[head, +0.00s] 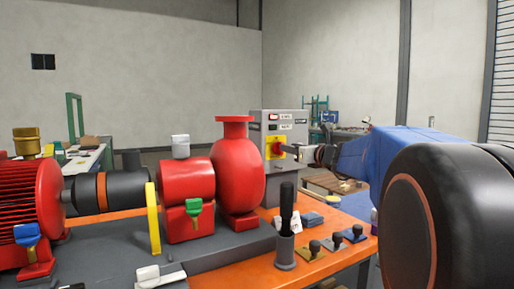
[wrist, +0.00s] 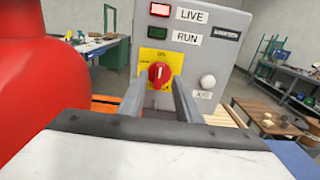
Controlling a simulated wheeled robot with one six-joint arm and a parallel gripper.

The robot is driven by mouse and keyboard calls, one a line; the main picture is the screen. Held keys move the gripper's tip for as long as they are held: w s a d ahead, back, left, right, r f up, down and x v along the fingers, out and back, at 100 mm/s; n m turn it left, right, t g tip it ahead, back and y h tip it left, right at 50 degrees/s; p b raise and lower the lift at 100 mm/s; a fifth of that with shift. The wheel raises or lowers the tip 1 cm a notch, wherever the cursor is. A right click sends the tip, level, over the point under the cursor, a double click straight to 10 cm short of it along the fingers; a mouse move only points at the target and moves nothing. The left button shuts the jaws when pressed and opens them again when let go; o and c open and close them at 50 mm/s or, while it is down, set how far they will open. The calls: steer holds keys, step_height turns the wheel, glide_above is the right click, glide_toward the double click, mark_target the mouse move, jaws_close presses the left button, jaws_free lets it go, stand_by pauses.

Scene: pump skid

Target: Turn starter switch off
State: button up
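The starter switch is a red rotary knob (wrist: 160,73) on a yellow plate (wrist: 151,57) on the front of a grey starter box (wrist: 222,50). The knob's grip stands about upright, with a pale mark on it. The box also shows in the head view (head: 262,128), behind the red pump. My gripper (wrist: 160,88) is in front of the knob with one finger to each side. Small gaps show between fingers and knob, so it looks open. In the head view my gripper (head: 294,152) reaches the knob from the right. The plate's lower part is hidden.
A red lamp (wrist: 160,9) beside LIVE looks lit; the green lamp (wrist: 158,32) beside RUN looks dark. A white button (wrist: 207,81) sits right of the knob. The red pump casing (head: 237,172) stands close left. Padlocks (head: 334,243) and a black-handled tool (head: 286,210) are on the orange bench.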

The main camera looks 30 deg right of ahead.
steer(key=w, duration=0.4)
jaws_close()
